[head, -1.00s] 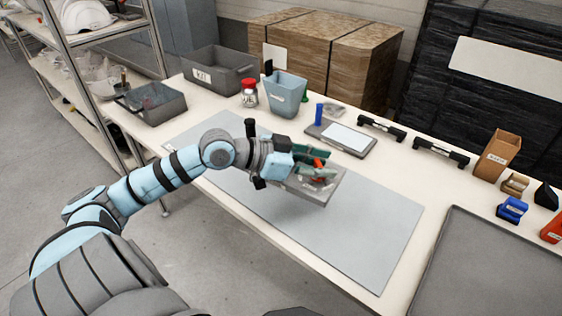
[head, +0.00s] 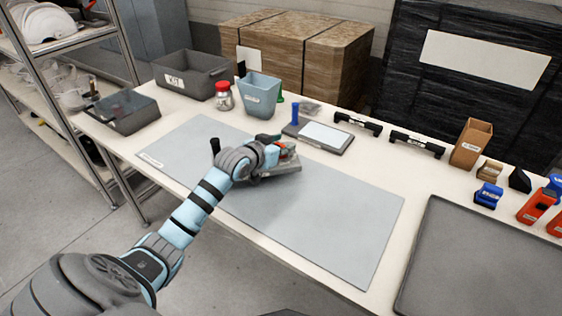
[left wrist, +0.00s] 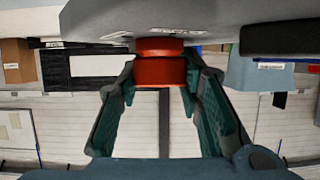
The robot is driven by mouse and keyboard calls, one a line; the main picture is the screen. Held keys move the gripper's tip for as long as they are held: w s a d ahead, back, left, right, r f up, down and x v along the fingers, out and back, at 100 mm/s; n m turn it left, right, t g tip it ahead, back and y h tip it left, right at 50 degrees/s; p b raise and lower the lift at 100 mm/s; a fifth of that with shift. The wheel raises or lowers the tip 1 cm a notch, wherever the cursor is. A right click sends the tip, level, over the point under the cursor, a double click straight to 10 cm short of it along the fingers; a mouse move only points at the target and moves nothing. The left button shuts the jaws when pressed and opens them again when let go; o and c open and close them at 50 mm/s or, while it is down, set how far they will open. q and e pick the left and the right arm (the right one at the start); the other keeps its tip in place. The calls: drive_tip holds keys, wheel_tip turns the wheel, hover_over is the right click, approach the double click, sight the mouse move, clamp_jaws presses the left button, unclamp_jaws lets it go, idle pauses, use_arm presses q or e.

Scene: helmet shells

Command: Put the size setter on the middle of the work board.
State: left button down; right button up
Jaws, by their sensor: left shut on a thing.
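The size setter (head: 284,166) is a grey, flat-bodied piece with a red knob, seen at the back part of the work board (head: 325,220), a plain grey-blue mat. My left gripper (head: 277,148) is shut on the setter's red knob. In the left wrist view, the green fingers of the left gripper (left wrist: 160,82) close on both sides of the red knob (left wrist: 160,70), and the grey body fills the top. My wrist hides part of the setter in the head view. I cannot tell whether the setter touches the board. My right gripper is not in view.
Behind the board stand a kit bin (head: 190,76), a red-lidded jar (head: 223,97), a blue bin (head: 259,96) and a grey tablet-like plate (head: 319,138). A dark tray (head: 475,265) lies at right, with small blue and orange items behind it. The board's front and right are clear.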

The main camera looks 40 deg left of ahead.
sight(282, 157)
use_arm(q)
wheel_tip(282, 157, down, 4)
drive_tip(key=shift+s+d+f+b, duration=0.1)
drive_tip(key=shift+b, duration=0.5)
drive_tip(key=c, duration=1.1)
unclamp_jaws()
drive_tip(key=p+v, duration=0.4)
drive_tip(key=v, duration=0.8)
drive_tip(key=shift+p, duration=0.35)
